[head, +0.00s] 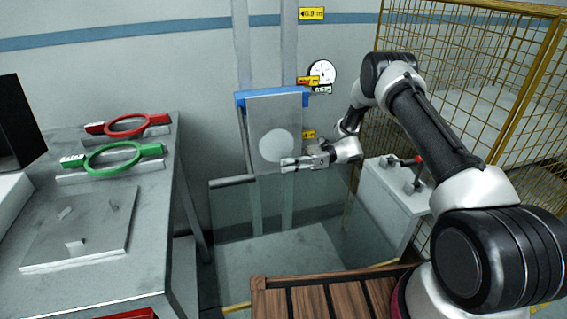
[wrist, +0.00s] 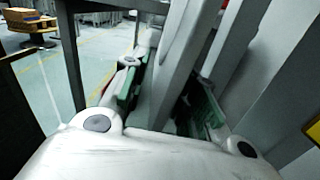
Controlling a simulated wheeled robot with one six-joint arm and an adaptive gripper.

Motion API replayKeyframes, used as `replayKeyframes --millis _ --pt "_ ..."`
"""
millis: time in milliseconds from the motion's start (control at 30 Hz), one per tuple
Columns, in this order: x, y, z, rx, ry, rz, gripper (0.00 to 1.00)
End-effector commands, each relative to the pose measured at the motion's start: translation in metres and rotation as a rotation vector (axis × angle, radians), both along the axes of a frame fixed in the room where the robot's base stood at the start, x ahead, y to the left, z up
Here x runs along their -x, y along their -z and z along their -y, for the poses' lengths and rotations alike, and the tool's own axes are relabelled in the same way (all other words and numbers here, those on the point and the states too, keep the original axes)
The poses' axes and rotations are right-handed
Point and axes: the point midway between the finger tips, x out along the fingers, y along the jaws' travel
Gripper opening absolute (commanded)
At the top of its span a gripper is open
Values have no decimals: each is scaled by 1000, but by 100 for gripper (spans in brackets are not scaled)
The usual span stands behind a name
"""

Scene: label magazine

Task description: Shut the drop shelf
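A grey upright panel (head: 258,118) with a pale round disc and a blue top edge stands in front of two wall posts; it may be the drop shelf, but I cannot tell for sure. My gripper (head: 290,163) is in front of its lower right part, fingers pointing left. In the wrist view the two green-padded fingers of my gripper (wrist: 165,95) stand apart. A pale grey bar or panel edge (wrist: 180,60) runs up between or just beyond them; I cannot tell whether it touches either pad. Part of the panel's lower edge is hidden behind the gripper.
A grey bench (head: 150,215) at the left holds a red ring (head: 130,124) and a green ring (head: 110,158). A dark bar (head: 232,181) tops a clear low panel. A white box with levers (head: 395,200) and a yellow mesh cage (head: 470,60) stand right. Wooden slats (head: 330,298) lie in front.

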Motion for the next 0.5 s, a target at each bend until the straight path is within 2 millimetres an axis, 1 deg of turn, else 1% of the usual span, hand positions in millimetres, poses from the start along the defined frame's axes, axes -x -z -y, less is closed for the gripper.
replayKeyframes --millis 33,133,367,400,467,500 --pt "1 0 -5 0 -1 0 29" --pt "2 0 -11 1 -1 1 29" --pt "2 0 -12 1 0 0 29" --pt "2 0 -12 1 0 0 27" --pt "2 0 -12 1 0 0 16" --pt "2 0 -12 1 0 0 9"
